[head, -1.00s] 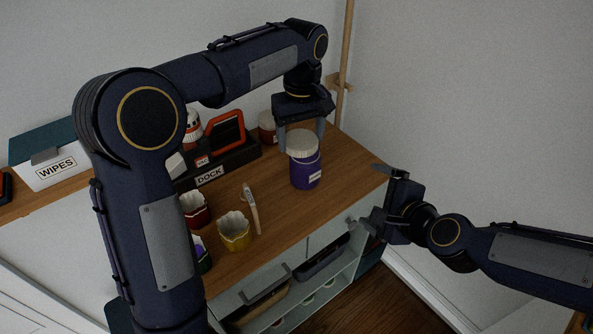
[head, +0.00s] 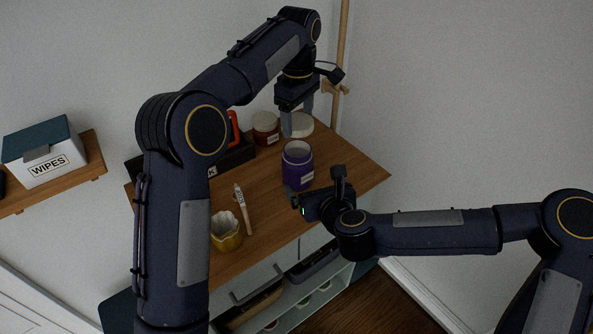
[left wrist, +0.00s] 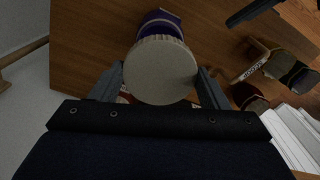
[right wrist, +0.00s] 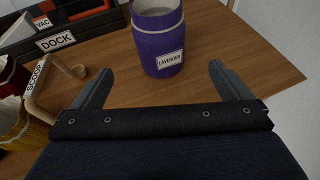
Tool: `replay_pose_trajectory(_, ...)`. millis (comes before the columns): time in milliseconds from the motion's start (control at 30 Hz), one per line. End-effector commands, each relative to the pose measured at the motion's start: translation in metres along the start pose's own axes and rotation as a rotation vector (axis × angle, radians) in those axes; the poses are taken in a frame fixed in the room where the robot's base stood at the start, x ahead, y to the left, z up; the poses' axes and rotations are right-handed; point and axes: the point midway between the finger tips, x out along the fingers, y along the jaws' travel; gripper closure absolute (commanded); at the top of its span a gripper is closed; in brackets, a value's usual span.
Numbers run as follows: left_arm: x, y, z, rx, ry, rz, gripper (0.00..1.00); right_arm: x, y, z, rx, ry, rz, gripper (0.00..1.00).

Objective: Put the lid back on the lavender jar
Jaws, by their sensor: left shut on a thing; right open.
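The lavender jar (head: 298,168) is purple and stands upright on the wooden desktop, its mouth uncovered. In the right wrist view its LAVENDER label faces me (right wrist: 158,45). My left gripper (head: 295,122) is shut on the pale, ribbed lid (head: 301,127), beyond and above the jar in the head view. In the left wrist view the lid (left wrist: 160,72) sits between the fingers and hides part of the jar. My right gripper (head: 316,190) is open and low at the jar's near side. The jar stands ahead of its spread fingers, and they do not touch it.
A lidded reddish jar (head: 265,130) stands behind left, beside the black dock (right wrist: 75,38). The desktop's right corner (head: 360,170) is clear. A wipes box (head: 42,155) is far left.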

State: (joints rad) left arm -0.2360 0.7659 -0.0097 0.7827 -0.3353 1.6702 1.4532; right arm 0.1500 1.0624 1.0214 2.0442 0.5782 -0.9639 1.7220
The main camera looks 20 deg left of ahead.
Motion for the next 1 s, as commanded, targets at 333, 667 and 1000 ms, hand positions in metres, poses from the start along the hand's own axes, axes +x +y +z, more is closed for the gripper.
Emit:
replay_pose_trajectory(333, 0.0, 0.0, 0.0, 0.001, 0.0, 0.0, 0.52, 0.031, 0.0, -0.001, 0.0, 0.001, 0.001, 0.02)
replay_pose_trajectory(667, 0.0, 0.0, 0.0, 0.002, 0.0, 0.0, 0.52, 0.093, 0.0, -0.001, -0.001, 0.001, -0.001, 0.02)
replay_pose_trajectory(1000, 0.0, 0.0, 0.0, 0.002, 0.0, 0.0, 0.52, 0.119, 0.0, 0.0, -0.004, -0.001, 0.001, 0.02)
